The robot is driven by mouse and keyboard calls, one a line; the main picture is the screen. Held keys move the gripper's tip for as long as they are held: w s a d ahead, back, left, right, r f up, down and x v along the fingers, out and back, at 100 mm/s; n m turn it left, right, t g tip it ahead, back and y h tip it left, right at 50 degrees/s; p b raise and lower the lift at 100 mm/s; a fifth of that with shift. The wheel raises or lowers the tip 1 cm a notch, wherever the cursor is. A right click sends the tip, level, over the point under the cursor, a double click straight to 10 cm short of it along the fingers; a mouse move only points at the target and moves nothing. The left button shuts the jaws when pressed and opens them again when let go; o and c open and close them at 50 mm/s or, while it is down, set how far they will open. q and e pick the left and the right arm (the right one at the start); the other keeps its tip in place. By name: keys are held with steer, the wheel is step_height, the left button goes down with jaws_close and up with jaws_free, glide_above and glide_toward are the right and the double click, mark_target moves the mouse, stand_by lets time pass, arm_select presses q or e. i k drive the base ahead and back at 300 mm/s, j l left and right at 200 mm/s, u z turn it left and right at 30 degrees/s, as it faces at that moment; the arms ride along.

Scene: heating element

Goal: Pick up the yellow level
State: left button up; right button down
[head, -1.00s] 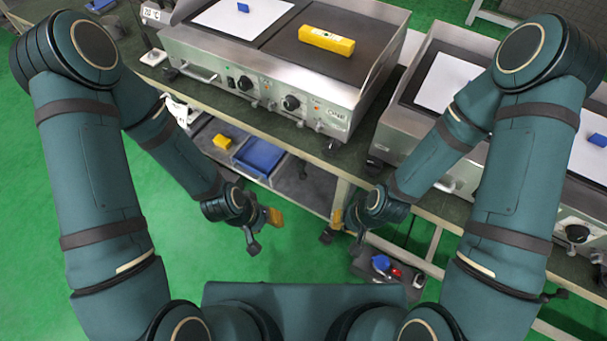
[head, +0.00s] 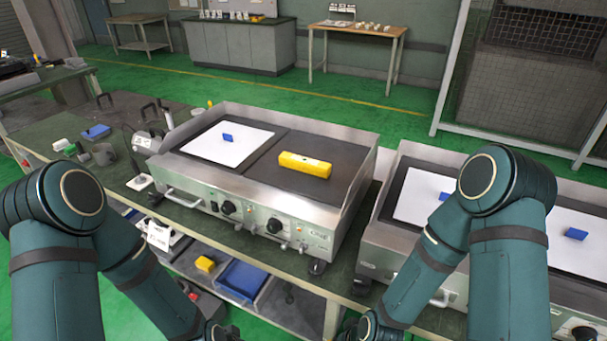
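The yellow level (head: 305,165) is a yellow bar with dark marks. It lies flat on the dark right half of the griddle (head: 265,168) on the workbench, and nothing touches it. My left gripper (head: 226,333) is at the bottom edge of the head view, low in front of the bench and mostly cut off. My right gripper (head: 347,331) is also at the bottom edge, right of it and mostly cut off. Both are well below and in front of the level. Their fingers do not show clearly.
A white sheet with a blue block (head: 227,138) covers the griddle's left half. Raised metal walls edge its back and right side. A second griddle (head: 384,238) stands to the right. The lower shelf holds a yellow block (head: 205,263) and a blue bin (head: 241,279).

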mark_target(297, 162)
steer(key=i+j, duration=0.15)
steer(key=j, duration=0.2)
steer(key=i+j, duration=0.15)
steer(key=j, duration=0.15)
steer(key=i+j, duration=0.2)
steer(key=j, duration=0.15)
steer(key=i+j+z, duration=0.1)
steer(key=j, duration=0.25)
